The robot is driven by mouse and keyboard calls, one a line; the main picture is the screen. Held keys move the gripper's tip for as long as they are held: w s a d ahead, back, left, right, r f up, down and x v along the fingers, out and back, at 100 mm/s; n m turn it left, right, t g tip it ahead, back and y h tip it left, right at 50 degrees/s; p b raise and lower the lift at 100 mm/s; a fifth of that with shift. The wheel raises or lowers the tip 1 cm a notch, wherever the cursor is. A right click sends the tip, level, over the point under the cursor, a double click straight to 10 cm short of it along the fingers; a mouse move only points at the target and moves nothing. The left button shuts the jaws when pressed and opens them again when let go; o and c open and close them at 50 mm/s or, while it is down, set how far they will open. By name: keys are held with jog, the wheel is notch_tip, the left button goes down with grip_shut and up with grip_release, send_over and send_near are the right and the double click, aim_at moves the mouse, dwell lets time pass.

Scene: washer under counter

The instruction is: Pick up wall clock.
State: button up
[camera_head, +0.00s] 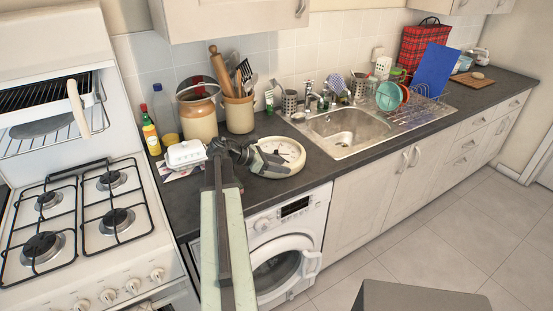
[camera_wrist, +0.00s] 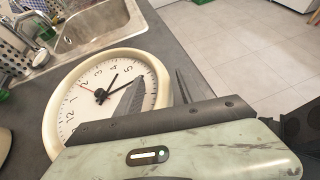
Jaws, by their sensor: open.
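The wall clock (camera_head: 290,149) lies on the dark counter between the pots and the sink, its white dial facing up within a cream rim. In the wrist view the clock (camera_wrist: 82,92) shows black numerals and hands, with its lower part hidden by my gripper. My gripper (camera_head: 275,162) is open at the clock's near left side in the head view. In the wrist view my gripper (camera_wrist: 158,75) has one finger over the dial and the other outside the right rim. The rim lies between them in the picture; I cannot tell whether either finger touches it.
The steel sink (camera_head: 345,128) is right of the clock. A brown-and-cream jar (camera_head: 197,118) and a utensil crock (camera_head: 239,114) stand behind it. The washer (camera_head: 285,245) is below.

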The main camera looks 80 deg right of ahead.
grip_shut()
dwell(1.3)
